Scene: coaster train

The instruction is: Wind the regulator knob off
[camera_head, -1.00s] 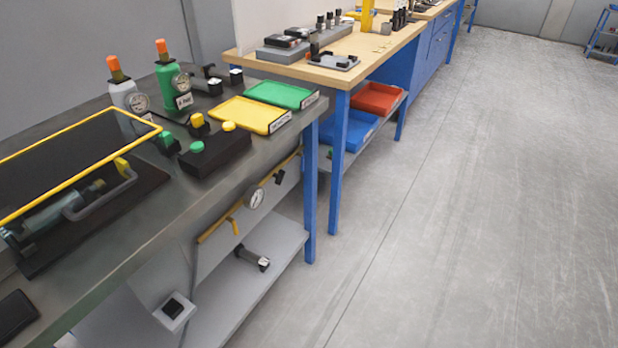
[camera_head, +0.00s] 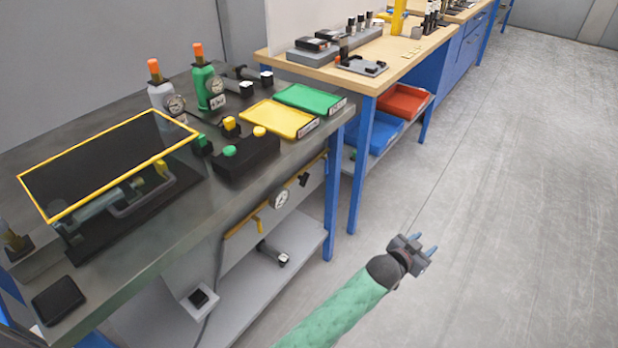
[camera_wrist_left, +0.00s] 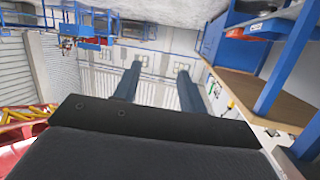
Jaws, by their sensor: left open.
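A round gauge (camera_head: 280,198) sits on a yellow pipe (camera_head: 245,224) along the front of the grey bench, below the top. A small black knob-like part (camera_head: 304,180) is on the same line, right of the gauge. A yellow handle (camera_head: 258,226) hangs from it on the left. Two more gauges stand on the bench by bottles. I cannot tell for sure which part is the regulator knob. My left gripper (camera_head: 424,246) is open and empty over the floor, well right of the gauge and apart from the bench. Its two fingers show in the left wrist view (camera_wrist_left: 160,72). My right gripper is out of view.
The grey bench top (camera_head: 160,245) holds a yellow-framed screen (camera_head: 167,114), a black button box (camera_head: 247,165), a yellow tray (camera_head: 290,115) and a green tray (camera_head: 318,95). Blue legs (camera_head: 331,205) stand at its corner. The floor (camera_head: 500,200) to the right is clear.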

